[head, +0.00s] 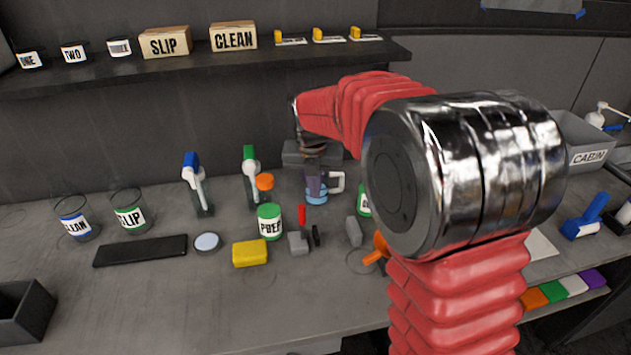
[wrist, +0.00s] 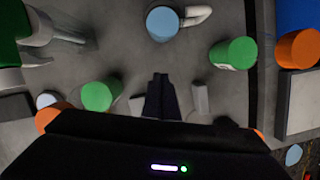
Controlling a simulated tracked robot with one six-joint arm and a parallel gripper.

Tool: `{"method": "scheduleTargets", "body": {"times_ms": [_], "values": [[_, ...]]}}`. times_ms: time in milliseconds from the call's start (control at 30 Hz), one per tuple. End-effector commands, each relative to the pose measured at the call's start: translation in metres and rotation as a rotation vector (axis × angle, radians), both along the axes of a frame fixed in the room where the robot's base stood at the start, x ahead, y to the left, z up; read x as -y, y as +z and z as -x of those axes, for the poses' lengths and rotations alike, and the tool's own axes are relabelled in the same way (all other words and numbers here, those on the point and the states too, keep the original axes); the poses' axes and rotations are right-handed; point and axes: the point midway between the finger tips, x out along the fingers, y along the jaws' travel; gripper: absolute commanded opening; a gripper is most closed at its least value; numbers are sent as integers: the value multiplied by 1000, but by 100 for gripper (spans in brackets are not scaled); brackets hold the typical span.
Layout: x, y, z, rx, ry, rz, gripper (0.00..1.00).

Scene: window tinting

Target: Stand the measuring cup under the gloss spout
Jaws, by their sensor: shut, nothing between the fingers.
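A light-blue cup with a white handle (head: 317,197), which looks like the measuring cup, stands on the bench near the back wall. In the wrist view the cup (wrist: 162,24) is at the top centre, beyond my fingertips and apart from them. My gripper (head: 314,186) points down at the cup's place and partly covers it. In the wrist view my gripper (wrist: 160,78) is shut and empty, over bare bench. No spout labelled gloss can be read; my arm hides part of the bench.
A green-topped PREP jar (head: 269,222), a yellow sponge (head: 250,253) and small grey blocks (head: 298,243) stand close by. Green (head: 250,175) and blue (head: 195,183) trigger bottles stand left. A black mat (head: 140,250) lies further left. The front bench is mostly clear.

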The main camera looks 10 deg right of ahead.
Motion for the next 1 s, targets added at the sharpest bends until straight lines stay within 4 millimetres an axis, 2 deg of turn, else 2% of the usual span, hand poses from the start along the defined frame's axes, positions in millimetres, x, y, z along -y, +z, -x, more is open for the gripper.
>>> {"method": "scheduleTargets", "body": {"times_ms": [367,500,700,1000], "values": [[5,-58,-13,-2,-1,0,0],[11,-56,-31,2,-3,-1,0],[16,-56,-47,1,-2,-1,0],[18,-56,-51,1,-2,-1,0]]}}
